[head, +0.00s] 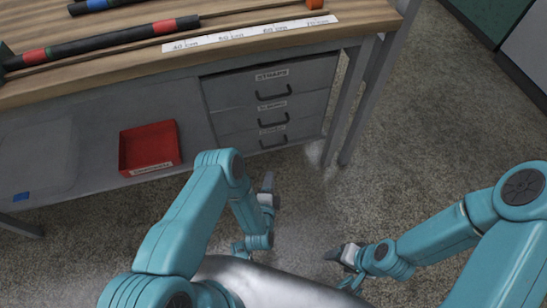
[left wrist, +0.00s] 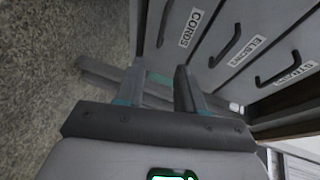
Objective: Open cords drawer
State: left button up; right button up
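The grey drawer unit under the bench has three drawers, all looking shut, each with a dark bar handle. The cords drawer (head: 273,135) is the lowest; its label is too small to read in the head view. In the left wrist view the label of the cords drawer (left wrist: 190,27) reads clearly, with its handle (left wrist: 165,22) beside it. My left gripper (head: 267,186) is in front of and below the drawers, apart from the handle. In the left wrist view its fingers (left wrist: 160,82) are spread with nothing between them. My right gripper (head: 343,253) is low over the floor, away from the drawers; its fingers are unclear.
The elbows drawer (head: 265,113) and straps drawer (head: 271,83) are above. A red bin (head: 149,148) sits on the shelf at the left. A bench leg (head: 357,100) stands right of the drawers. The carpet in front is clear.

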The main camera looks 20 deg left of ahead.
pick_arm(q)
jog(key=b+x, duration=0.5)
jog(key=x, duration=1.1)
jog(key=shift+b, duration=0.4)
jog(key=shift+w+a+r, duration=0.1)
grip_shut()
